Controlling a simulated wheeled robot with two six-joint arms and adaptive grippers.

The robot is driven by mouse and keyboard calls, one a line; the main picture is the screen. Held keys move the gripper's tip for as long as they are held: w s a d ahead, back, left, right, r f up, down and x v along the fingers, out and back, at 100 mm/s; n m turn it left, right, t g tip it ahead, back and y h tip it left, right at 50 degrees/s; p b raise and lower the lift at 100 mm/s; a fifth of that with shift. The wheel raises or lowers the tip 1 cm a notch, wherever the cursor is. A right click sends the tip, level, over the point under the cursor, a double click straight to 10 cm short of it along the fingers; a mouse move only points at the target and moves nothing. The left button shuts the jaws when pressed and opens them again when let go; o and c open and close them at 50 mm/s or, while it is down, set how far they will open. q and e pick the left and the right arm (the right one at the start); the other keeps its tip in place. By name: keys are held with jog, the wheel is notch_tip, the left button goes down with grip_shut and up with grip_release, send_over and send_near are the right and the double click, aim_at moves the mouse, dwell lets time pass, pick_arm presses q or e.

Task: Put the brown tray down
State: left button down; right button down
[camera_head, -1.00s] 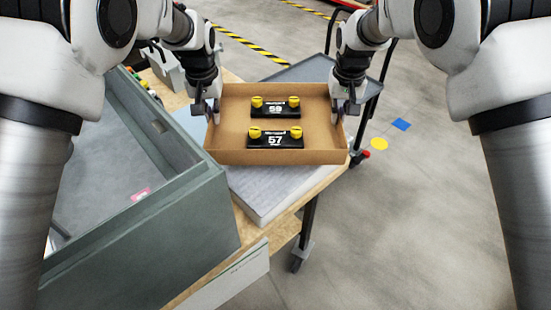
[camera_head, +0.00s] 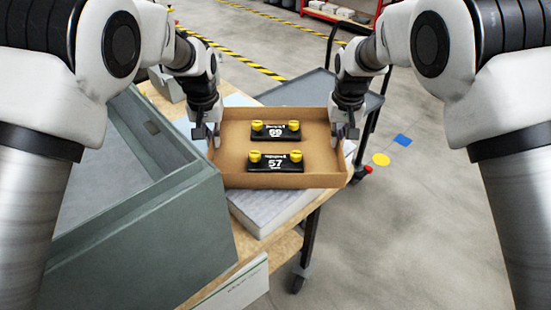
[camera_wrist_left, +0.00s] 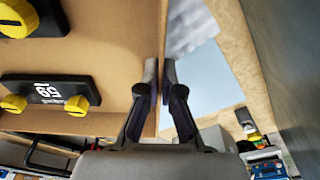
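The brown tray (camera_head: 238,181) is an open, shallow box, roughly level, in front of me in the head view. It holds two black parts with yellow knobs, marked 59 (camera_head: 275,131) and 57 (camera_head: 275,163). My left gripper (camera_head: 213,138) is at its left wall; in the left wrist view the fingers (camera_wrist_left: 161,85) close on both sides of that wall. My right gripper (camera_head: 345,132) is at its right wall, and its fingertips are partly hidden. The tray overlaps a light grey slab (camera_head: 265,208) on the wooden table (camera_head: 240,243); I cannot tell whether they touch.
A large grey-green open box (camera_head: 150,225) stands close at the left of the tray. A grey cart (camera_head: 305,90) stands behind the tray. A white panel (camera_head: 235,288) is at the table's front edge. Open floor (camera_head: 430,220) lies at the right.

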pick_arm(q)
jog(key=c, duration=1.3)
grip_release()
jog(key=shift+f, duration=0.2)
pick_arm(e)
jog(key=c, duration=1.3)
grip_release()
jog(key=shift+f, duration=0.2)
pick_arm(q)
jog(key=shift+r, duration=0.1)
pick_arm(e)
jog(key=shift+r, duration=0.1)
pick_arm(q)
jog(key=r, duration=0.4)
jog(key=s+r, duration=0.1)
jog(key=r, duration=0.6)
jog(key=shift+s+r, duration=0.25)
jog(key=shift+r, duration=0.15)
pick_arm(e)
jog(key=r, duration=0.4)
jog(key=s+r, duration=0.1)
jog(key=r, duration=0.6)
jog(key=shift+s+r, duration=0.3)
jog(key=shift+r, duration=0.1)
